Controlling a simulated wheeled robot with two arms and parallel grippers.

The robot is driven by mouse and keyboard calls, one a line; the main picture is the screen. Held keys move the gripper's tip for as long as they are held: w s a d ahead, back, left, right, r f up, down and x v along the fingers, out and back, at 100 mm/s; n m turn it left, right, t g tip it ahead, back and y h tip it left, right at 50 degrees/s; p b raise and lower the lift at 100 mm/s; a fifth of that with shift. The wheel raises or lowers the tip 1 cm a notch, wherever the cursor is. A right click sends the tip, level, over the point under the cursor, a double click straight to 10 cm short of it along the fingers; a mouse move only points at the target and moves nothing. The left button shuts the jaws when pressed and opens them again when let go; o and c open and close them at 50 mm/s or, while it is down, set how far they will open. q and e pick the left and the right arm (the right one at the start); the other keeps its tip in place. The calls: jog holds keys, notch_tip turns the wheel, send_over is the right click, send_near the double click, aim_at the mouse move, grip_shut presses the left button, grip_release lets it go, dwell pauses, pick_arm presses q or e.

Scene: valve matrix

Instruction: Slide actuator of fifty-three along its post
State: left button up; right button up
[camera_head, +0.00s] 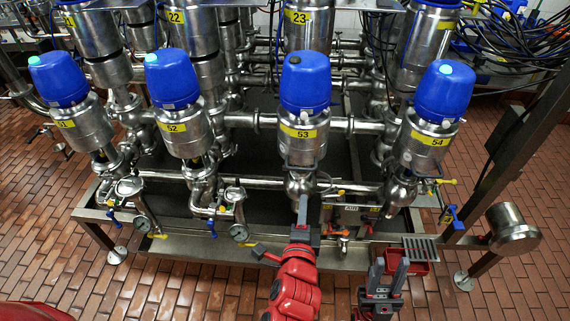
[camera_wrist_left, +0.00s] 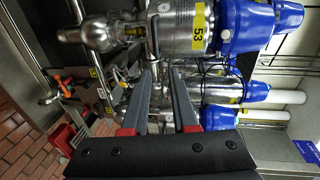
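The actuator of fifty-three (camera_head: 303,135) is a steel cylinder with a blue cap (camera_head: 305,82) and a yellow label "53". It stands upright above a steel valve body, third from the left in the front row. In the left wrist view the actuator (camera_wrist_left: 184,30) appears sideways at the top. My left gripper (camera_head: 303,205) is in front of and below it, pointing at the valve's lower part. In the left wrist view the left gripper (camera_wrist_left: 160,82) has its two fingers apart, with nothing clearly held. My right gripper (camera_head: 389,270) is open and empty, lower right.
Actuators 52 (camera_head: 183,130) and 54 (camera_head: 429,140) stand on either side. Gauges (camera_head: 238,232), pipes and small handles crowd the front edge. A red tray (camera_head: 418,262) and a steel cylinder (camera_head: 511,230) are at right. Brick floor is open in front.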

pick_arm(q)
jog(key=b, duration=0.3)
send_near(301, 168)
jog(key=shift+y, duration=0.3)
jog(key=w, duration=0.3)
jog(key=w+f, duration=0.1)
jog(key=w, duration=0.2)
jog(key=w+f+p, duration=0.1)
jog(key=w, duration=0.3)
jog(key=shift+d+f, duration=0.1)
jog(key=shift+d, duration=0.05)
grip_shut()
dwell(0.8)
